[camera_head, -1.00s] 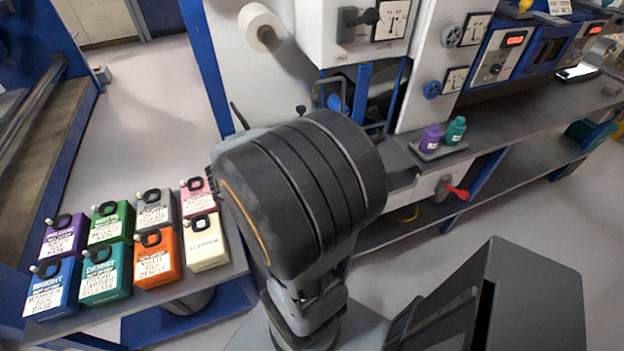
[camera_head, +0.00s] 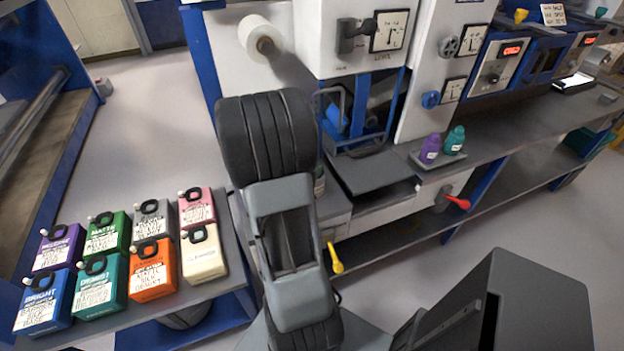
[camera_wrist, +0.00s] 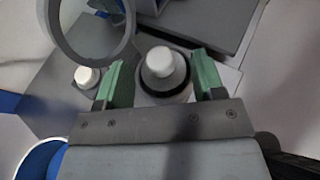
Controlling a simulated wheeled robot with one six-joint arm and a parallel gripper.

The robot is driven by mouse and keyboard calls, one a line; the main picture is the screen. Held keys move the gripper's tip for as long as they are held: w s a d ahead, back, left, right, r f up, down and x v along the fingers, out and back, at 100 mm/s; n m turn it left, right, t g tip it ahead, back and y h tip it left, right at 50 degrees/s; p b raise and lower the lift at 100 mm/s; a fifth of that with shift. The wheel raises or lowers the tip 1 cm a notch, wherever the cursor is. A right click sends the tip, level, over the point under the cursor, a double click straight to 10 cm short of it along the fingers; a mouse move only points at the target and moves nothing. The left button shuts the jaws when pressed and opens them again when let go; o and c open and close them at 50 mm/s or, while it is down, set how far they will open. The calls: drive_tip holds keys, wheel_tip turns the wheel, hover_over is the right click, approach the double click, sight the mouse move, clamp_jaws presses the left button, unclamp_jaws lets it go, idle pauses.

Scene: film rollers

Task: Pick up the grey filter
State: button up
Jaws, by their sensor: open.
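My gripper (camera_wrist: 158,72) is open in the wrist view, with a green finger on each side of a round piece (camera_wrist: 160,68). This piece has a white knob on top and a dark ring around a pale grey body. It may be the grey filter, but I cannot be sure. Whether the fingers touch it I cannot tell. In the head view my arm hides the gripper. A small pale grey container (camera_head: 319,181) shows partly beside my arm there; whether it is the same piece I cannot tell.
A second white knob (camera_wrist: 87,77) and a large grey ring (camera_wrist: 92,30) are close to my left finger. Several coloured jugs (camera_head: 119,260) stand at the left. Purple (camera_head: 430,148) and teal (camera_head: 454,140) bottles stand on a tray at the right. A yellow handle (camera_head: 335,259) sticks out beside my arm.

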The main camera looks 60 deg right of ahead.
drive_tip(key=shift+f+x, duration=0.15)
drive_tip(key=shift+x, duration=1.15)
drive_tip(key=shift+f+x, duration=0.1)
drive_tip(key=shift+x, duration=1.25)
drive_tip(key=shift+w+a, duration=0.1)
drive_tip(key=shift+w, duration=0.05)
drive_tip(key=shift+c, duration=0.3)
drive_tip(key=c, duration=0.7)
